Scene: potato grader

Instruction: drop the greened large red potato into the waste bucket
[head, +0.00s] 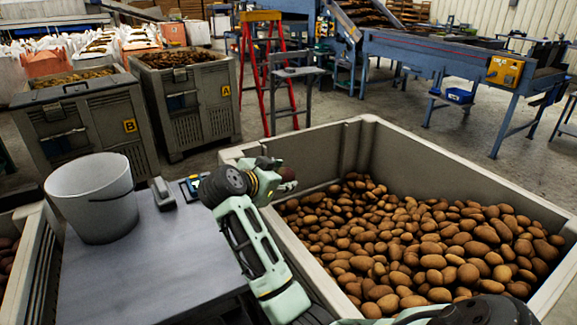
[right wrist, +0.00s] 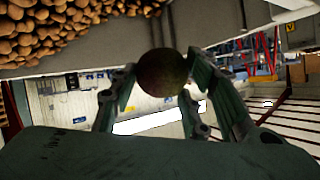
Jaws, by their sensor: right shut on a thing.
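The greened large red potato (right wrist: 162,72) is round and dark, brownish with a greenish tinge, between the fingers of my right gripper (right wrist: 155,85). In the head view the potato (head: 287,175) shows as a dark reddish lump at the tip of my right gripper (head: 276,178), above the left rim of the big potato crate. The gripper is shut on it. The waste bucket (head: 92,212) is a white-grey pail with a handle, standing on the grey table to the left of the gripper, clear of it. The bucket's inside bottom is hidden. My left gripper is not in view.
The large beige crate (head: 350,150) full of brown potatoes fills the right. On the table (head: 150,265) a grey device (head: 162,194) and a blue-screened device (head: 192,187) lie between bucket and gripper. Crates B (head: 95,125) and A (head: 200,105) stand behind.

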